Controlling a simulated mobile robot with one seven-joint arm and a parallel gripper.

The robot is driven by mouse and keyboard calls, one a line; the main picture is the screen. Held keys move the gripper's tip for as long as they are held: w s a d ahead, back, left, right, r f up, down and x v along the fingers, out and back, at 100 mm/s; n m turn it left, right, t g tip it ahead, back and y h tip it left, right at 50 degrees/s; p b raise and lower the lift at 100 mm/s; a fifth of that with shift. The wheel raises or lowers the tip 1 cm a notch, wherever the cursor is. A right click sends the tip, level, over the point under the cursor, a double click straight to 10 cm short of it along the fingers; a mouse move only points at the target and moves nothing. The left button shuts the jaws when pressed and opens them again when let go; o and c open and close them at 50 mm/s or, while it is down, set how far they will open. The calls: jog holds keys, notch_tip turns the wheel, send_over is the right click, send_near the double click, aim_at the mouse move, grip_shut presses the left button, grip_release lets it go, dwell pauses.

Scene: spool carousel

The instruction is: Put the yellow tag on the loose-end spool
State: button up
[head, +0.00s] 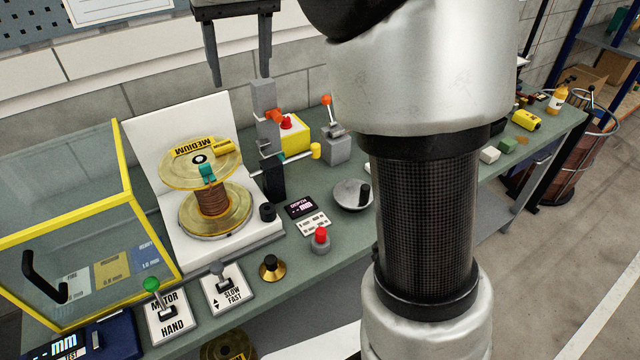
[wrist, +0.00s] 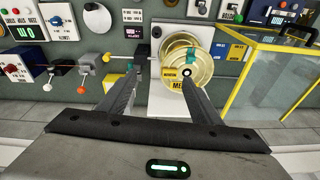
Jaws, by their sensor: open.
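A clear-yellow flanged spool (head: 215,205) wound with copper wire stands on the white machine. Its upper flange bears a yellow MEDIUM label (head: 193,147) and a teal clip (head: 207,173). A small yellow piece (head: 223,146) lies beside the label; I cannot tell whether it is the yellow tag. I cannot make out a loose wire end. The spool also shows in the wrist view (wrist: 203,68), beyond my fingers. My gripper (head: 240,82) is open and empty, raised above and behind the spool in the head picture. Its two fingers also show apart in the wrist view (wrist: 160,77).
A yellow-framed clear guard (head: 75,210) stands left of the spool. A grey post with a red-orange knob (head: 266,115), a yellow box with a red button (head: 290,135) and a grey bowl (head: 348,194) stand right. Another spool (head: 230,346) shows at the bottom edge. My arm hides the bench's middle.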

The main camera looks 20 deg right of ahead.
jog(key=s+d+t, duration=0.2)
jog(key=s+d, duration=0.2)
jog(key=s, duration=1)
jog(key=s+d+f+m+t, duration=0.1)
jog(key=s+f, duration=0.7)
jog(key=s, duration=0.3)
jog(key=shift+s+d+f+h, duration=0.15)
jog(key=shift+s+f+h, duration=0.05)
jog(key=shift+s+h, duration=0.15)
